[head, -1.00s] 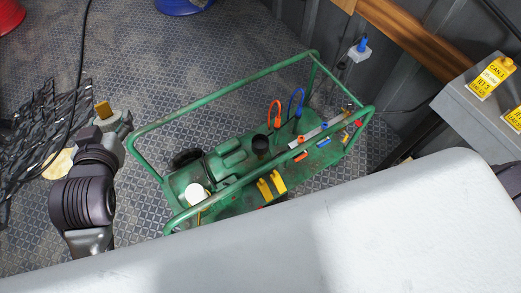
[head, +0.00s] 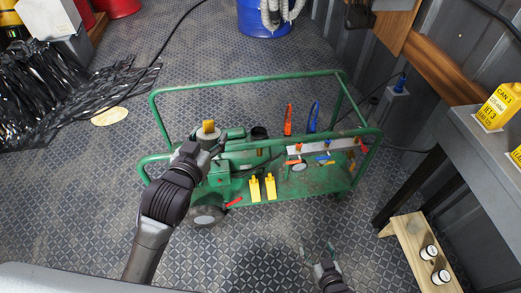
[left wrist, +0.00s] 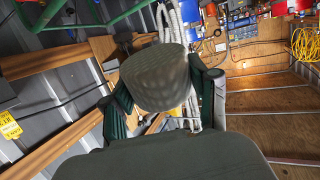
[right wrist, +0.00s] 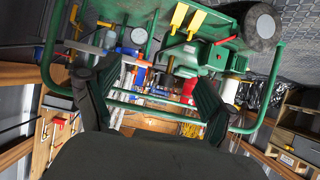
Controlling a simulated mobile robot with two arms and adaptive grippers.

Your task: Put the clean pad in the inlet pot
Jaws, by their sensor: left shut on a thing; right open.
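My left gripper (head: 200,147) is shut on a grey, rounded, finely textured piece, which looks like the clean pad (left wrist: 158,78). In the head view it is over the left end of a green machine frame (head: 250,77), with a yellow part (head: 208,126) showing at the top. The fingers grip its two sides in the left wrist view. A dark open-topped cup (head: 259,132) stands on the machine to the right of this gripper. I cannot tell if it is the inlet pot. My right gripper (head: 319,250) is open and empty, in front of the machine.
Two yellow handles (head: 262,187), red and blue levers (head: 301,118) and a manifold with small valves (head: 325,147) sit on the machine. The top rail runs around it. A grey bench (head: 485,140) and wooden stool (head: 425,250) are right. A pale disc (head: 108,117) lies on the floor.

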